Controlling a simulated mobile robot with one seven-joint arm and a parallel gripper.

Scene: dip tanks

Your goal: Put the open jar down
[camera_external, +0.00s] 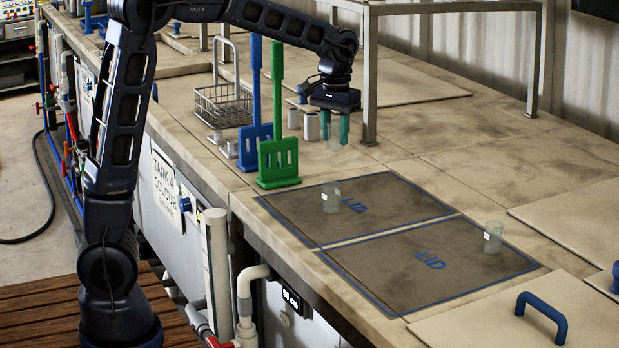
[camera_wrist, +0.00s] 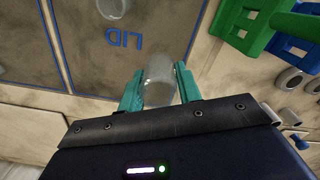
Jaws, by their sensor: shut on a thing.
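My gripper (camera_external: 335,126) points down over the bench, behind the green slotted paddle, with its two teal fingers shut on a clear jar (camera_external: 335,145). In the wrist view the jar (camera_wrist: 158,90) sits upright between the fingertips, and I see no lid on it. The jar's base is close to the bench top; I cannot tell if it touches.
The green paddle (camera_external: 278,163) and a blue paddle (camera_external: 254,140) stand left of my gripper, with a wire basket (camera_external: 222,105) behind. Small grey cylinders (camera_external: 311,127) stand close by. A metal frame leg (camera_external: 369,85) rises just right.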

